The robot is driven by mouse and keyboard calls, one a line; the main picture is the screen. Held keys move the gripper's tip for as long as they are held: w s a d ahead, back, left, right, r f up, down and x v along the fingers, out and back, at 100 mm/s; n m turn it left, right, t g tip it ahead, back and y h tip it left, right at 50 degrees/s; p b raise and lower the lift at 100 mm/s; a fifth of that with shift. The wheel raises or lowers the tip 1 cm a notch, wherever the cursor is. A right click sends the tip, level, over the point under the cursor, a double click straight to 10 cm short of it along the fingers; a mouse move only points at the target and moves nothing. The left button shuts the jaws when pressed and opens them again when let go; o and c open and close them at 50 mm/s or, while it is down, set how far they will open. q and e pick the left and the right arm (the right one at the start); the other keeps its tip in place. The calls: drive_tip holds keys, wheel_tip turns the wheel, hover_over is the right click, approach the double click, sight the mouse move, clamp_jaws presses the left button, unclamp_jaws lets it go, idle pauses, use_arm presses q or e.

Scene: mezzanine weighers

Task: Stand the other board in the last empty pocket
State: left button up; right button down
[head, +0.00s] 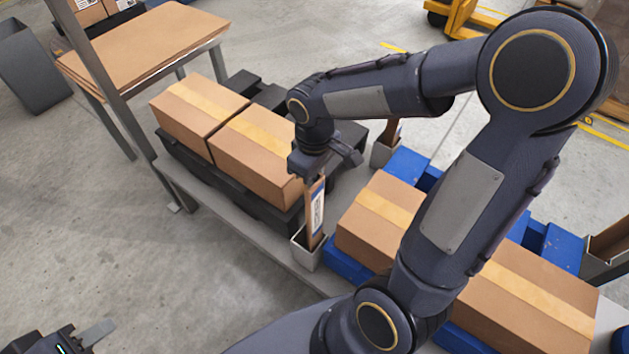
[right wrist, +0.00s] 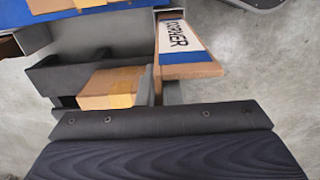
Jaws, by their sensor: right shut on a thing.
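A tall brown board (head: 318,210) with a white and blue label is upright at the near grey pocket (head: 307,257). Its lower end shows at the pocket's mouth; how deep it sits I cannot tell. My right gripper (head: 313,178) is shut on the board's top. The board's lettered face (right wrist: 183,42) fills the upper middle of the right wrist view, beside my right fingers (right wrist: 160,92). Another board (head: 393,130) stands in the far grey pocket (head: 384,153), partly hidden by my right arm. My left gripper (head: 95,335) is at the bottom left, partly cut off, away from the boards.
Taped cartons (head: 255,150) lie on a black pallet left of the near pocket. More cartons (head: 375,215) lie on a blue pallet (head: 345,268) to its right. A table (head: 150,45) and a grey bin (head: 30,65) stand at the back left.

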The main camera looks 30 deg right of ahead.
drive_tip(key=shift+f, duration=0.55)
drive_tip(key=c, duration=1.6)
unclamp_jaws()
